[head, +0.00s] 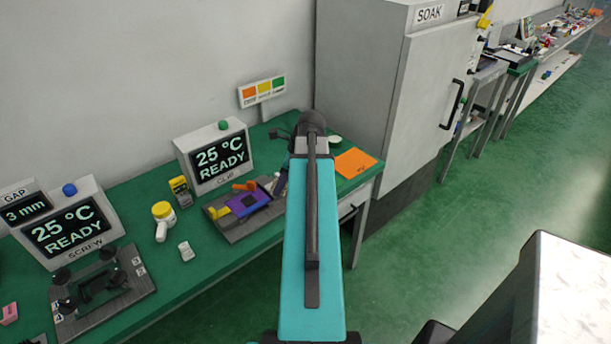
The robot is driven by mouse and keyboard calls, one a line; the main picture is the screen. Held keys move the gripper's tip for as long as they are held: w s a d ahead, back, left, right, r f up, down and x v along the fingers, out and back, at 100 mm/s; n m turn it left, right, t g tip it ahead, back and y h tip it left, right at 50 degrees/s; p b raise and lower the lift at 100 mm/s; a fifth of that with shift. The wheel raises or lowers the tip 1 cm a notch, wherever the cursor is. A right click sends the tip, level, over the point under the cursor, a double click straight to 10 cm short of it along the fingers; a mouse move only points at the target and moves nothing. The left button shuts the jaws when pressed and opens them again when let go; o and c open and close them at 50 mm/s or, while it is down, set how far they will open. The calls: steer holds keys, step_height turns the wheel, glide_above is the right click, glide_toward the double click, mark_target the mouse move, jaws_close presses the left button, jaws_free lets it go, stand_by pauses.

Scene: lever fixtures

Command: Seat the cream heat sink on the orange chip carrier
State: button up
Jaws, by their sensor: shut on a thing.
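My gripper (281,182) is mostly hidden behind my own teal arm in the head view. Only a dark part shows at the arm's left edge, by the right end of the clip fixture (236,232). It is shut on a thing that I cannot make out. A small pale bit (275,178) shows beside it; I cannot tell whether this is the cream heat sink. The fixture carries a purple piece with a dark square (249,201), a yellow part (222,212) and an orange part (246,186). I cannot tell whether the orange part is the chip carrier.
The CLIP display (219,158) reads 25 °C READY behind the fixture. The SCREW fixture (100,290) is farther left. An orange sheet (355,162) lies right of my arm, near the SOAK cabinet (390,90).

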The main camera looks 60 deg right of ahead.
steer(key=w+a+r+n+g, duration=0.2)
steer(key=w+a+n, duration=0.5)
steer(key=a, duration=0.8)
steer(key=w+a+r+n+g+y, duration=0.1)
steer(key=w+a+n, duration=0.6)
steer(key=a, duration=0.8)
steer(key=w+a+r+n+g+y, duration=0.1)
steer(key=w+a+n+g, duration=0.3)
steer(key=a, duration=1.2)
steer(key=w+r+n+b, duration=0.1)
steer(key=w+n, duration=0.2)
steer(key=w, duration=0.3)
steer(key=shift+w+r+n, duration=0.3)
steer(key=shift+r+n, duration=0.1)
